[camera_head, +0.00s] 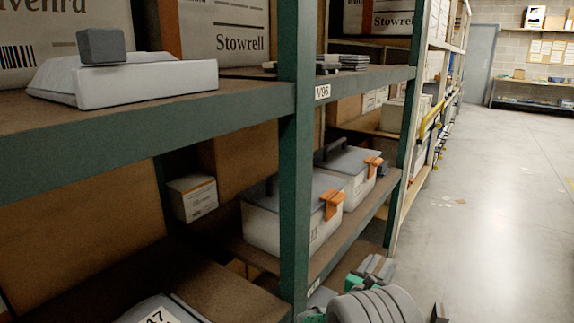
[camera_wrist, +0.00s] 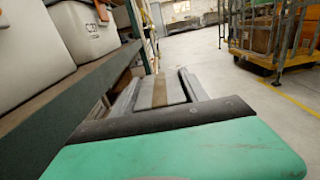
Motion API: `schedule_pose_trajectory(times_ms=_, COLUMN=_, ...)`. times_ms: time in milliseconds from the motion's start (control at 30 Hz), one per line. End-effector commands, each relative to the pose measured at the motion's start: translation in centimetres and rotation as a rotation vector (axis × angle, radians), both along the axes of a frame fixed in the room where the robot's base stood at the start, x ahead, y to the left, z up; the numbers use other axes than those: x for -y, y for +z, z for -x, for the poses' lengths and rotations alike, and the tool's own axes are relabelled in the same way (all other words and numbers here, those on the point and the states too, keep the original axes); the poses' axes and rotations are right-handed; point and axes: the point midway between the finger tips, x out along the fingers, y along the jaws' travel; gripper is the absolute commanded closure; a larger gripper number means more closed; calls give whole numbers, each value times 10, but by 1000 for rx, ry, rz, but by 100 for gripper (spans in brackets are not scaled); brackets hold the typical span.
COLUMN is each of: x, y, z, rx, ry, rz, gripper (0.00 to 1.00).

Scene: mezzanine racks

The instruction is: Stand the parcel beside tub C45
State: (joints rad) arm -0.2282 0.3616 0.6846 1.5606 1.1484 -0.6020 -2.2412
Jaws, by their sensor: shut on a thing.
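My gripper (camera_wrist: 160,100) is shut on the parcel (camera_wrist: 159,92), a grey box with a brown strip. It is out in front of the shelf edge, over the aisle side. The parcel also shows low in the head view (camera_head: 377,266), partly hidden by my arm. Two white tubs with grey lids and orange latches, a nearer tub (camera_head: 270,228) and a farther tub (camera_head: 352,163), stand on the lower shelf. In the wrist view a tub (camera_wrist: 85,32) has a label starting with C; I cannot read C45 on any tub.
The lower shelf (camera_head: 335,245) has a green upright (camera_head: 296,150) in front of it. A small white carton (camera_head: 193,197) stands left of the tubs. A tub lid labelled 17 (camera_head: 155,312) is at lower left.

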Motion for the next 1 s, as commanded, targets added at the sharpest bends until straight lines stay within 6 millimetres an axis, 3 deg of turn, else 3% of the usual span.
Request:
schedule_pose_trajectory(times_ms=33, x=-17, y=27, z=6, rx=10, ry=23, rz=-2, gripper=100)
schedule_pose_trajectory(times_ms=100, x=-37, y=55, z=18, rx=10, ry=53, rz=-3, gripper=100)
schedule_pose_trajectory(times_ms=333, x=-86, y=124, z=76, rx=9, ry=158, rz=-3, gripper=100)
schedule_pose_trajectory(times_ms=500, x=-104, y=145, z=115, rx=7, ry=225, rz=-2, gripper=100)
schedule_pose_trajectory(times_ms=800, x=-118, y=155, z=162, rx=6, ry=312, rz=-3, gripper=100)
schedule_pose_trajectory(times_ms=867, x=-120, y=155, z=170, rx=7, ry=330, rz=-3, gripper=100)
schedule_pose_trajectory(times_ms=900, x=-120, y=169, z=167, rx=2, ry=323, rz=1, gripper=100)
schedule_pose_trajectory(times_ms=1000, x=-120, y=183, z=163, rx=3, ry=316, rz=1, gripper=100)
